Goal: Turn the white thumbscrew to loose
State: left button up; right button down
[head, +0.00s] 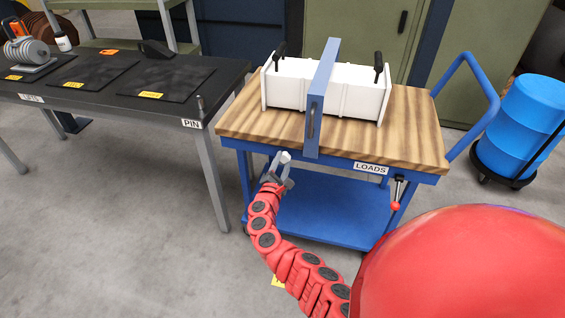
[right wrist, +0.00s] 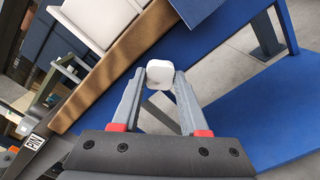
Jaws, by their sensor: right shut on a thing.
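The white thumbscrew (head: 285,157) is at the front edge of the blue cart, left of the lower end of an upright blue bar (head: 314,120). In the right wrist view the thumbscrew (right wrist: 159,74) is a rounded white knob between the two grey fingertips. My right gripper (head: 277,172) is shut on the thumbscrew; it also shows in the right wrist view (right wrist: 160,82), with a finger against each side of the knob. The thumbscrew's shaft is hidden, and its turn angle cannot be told. My left gripper is not in view.
A white box (head: 350,92) with black handles stands on the cart's wooden top (head: 415,145), under the blue bar. A red-tipped lever (head: 396,204) sticks out at the cart's right front. A black table (head: 225,78) is at left, a blue drum (head: 522,120) at right.

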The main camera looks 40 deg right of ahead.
jog(key=shift+c, duration=2.2)
grip_release()
jog(key=shift+s+a, duration=0.2)
jog(key=shift+a, duration=0.25)
jog(key=v, duration=1.6)
jog(key=shift+s, duration=0.3)
jog(key=shift+a+f+p, duration=0.1)
jog(key=shift+p, duration=0.2)
